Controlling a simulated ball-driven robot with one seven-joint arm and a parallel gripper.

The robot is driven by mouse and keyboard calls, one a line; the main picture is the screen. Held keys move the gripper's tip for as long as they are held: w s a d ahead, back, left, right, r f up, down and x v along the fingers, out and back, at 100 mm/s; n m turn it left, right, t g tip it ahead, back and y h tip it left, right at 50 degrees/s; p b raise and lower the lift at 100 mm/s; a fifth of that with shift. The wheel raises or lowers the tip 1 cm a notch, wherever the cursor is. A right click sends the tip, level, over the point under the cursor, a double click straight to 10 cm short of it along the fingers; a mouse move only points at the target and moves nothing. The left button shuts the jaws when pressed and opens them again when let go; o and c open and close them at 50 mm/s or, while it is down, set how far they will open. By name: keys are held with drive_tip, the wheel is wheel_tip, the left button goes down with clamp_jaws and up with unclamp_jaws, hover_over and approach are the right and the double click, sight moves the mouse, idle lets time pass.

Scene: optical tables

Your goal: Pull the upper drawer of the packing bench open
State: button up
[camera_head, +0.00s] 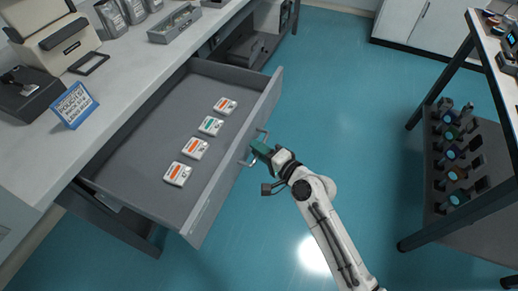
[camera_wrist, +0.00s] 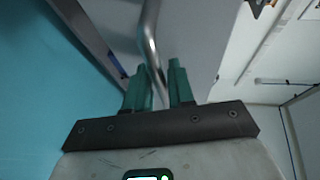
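The upper drawer (camera_head: 128,192) of the packing bench (camera_head: 40,150) stands pulled far out over the floor. Its grey front panel (camera_head: 225,180) carries a metal bar handle (camera_head: 246,160). In the wrist view, the handle (camera_wrist: 150,38) runs down between the two green fingers of my gripper (camera_wrist: 158,88). The fingers sit close on both sides of the bar, shut on it. In the head view, my gripper (camera_head: 259,147) is at the handle, outside the drawer front. Its fingertips are partly hidden there.
Several small white boxes with orange or green labels (camera_head: 210,126) lie in the drawer. A blue sign (camera_head: 73,104) and a grey tray (camera_head: 174,24) stand on the bench top. A shelf rack (camera_head: 450,235) stands at the right. The teal floor (camera_head: 340,100) between is clear.

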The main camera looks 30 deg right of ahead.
drive_tip(key=v, duration=1)
drive_tip(key=shift+s+b, duration=0.25)
drive_tip(key=shift+b, duration=0.1)
drive_tip(key=shift+d, duration=0.1)
drive_tip(key=s+a+f+n+g+p, duration=0.3)
drive_tip(key=s+a+n+g, duration=0.1)
drive_tip(key=s+n+g, duration=0.4)
drive_tip(key=s+d+n+g+h, duration=0.2)
drive_tip(key=s+n+g, duration=0.1)
drive_tip(key=s, duration=0.3)
drive_tip(key=s+d+r+n+g+h+p, duration=0.1)
drive_tip(key=s+d+n+g, duration=0.1)
drive_tip(key=s, duration=0.4)
drive_tip(key=shift+s+d+n+g+h, duration=0.35)
drive_tip(key=shift+n+g, duration=0.25)
drive_tip(key=shift+g, duration=0.2)
